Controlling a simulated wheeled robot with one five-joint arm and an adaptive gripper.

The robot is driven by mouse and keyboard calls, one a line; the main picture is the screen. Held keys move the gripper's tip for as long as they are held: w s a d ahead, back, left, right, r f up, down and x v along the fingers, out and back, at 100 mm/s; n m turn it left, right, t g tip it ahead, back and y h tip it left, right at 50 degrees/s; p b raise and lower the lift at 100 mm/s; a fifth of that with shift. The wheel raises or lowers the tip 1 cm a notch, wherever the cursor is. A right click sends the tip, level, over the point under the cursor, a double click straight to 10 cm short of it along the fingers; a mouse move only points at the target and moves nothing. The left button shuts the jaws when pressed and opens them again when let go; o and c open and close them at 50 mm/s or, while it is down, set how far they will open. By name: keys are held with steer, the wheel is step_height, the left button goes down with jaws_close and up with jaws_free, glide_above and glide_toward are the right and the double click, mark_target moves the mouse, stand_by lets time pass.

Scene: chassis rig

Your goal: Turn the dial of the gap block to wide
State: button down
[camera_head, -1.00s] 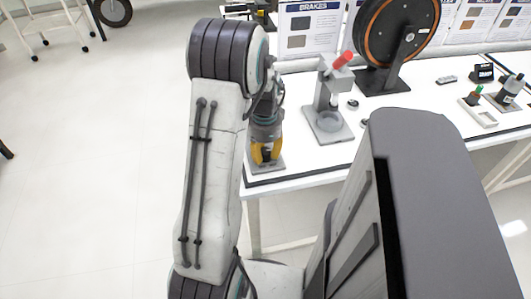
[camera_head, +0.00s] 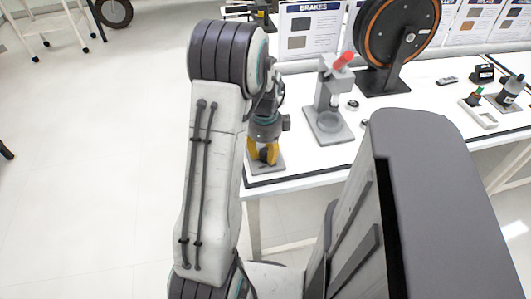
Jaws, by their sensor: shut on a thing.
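My gripper (camera_head: 263,152) has yellow fingers and points down at the near left corner of the white table. It is shut on a small dark piece (camera_head: 265,155), which I take to be the dial of the gap block. The fingers cover most of this piece, so its setting and any markings cannot be read. The grey base of the gap block (camera_head: 274,168) shows below and beside the fingers, flat on the table. My arm hides what lies left of it.
A grey press stand with a red-tipped lever (camera_head: 331,115) stands just right of my gripper. Behind it are a large wheel on a stand (camera_head: 395,40) and a brakes board (camera_head: 311,30). Small parts and a tray (camera_head: 480,114) lie on the white table (camera_head: 400,105) at right.

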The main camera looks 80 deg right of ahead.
mark_target(264, 150)
steer(key=shift+w, duration=0.15)
stand_by(0.4)
steer(key=c, duration=1.1)
jaws_free()
steer(key=shift+w, duration=0.15)
steer(key=shift+c, duration=0.2)
steer(key=shift+o, duration=1.3)
steer(key=shift+s+d+r, duration=0.1)
steer(key=shift+s+r, duration=0.1)
steer(key=shift+r, duration=0.45)
step_height(264, 150, up, 11)
steer(key=shift+f, duration=0.15)
steer(key=shift+w, duration=0.1)
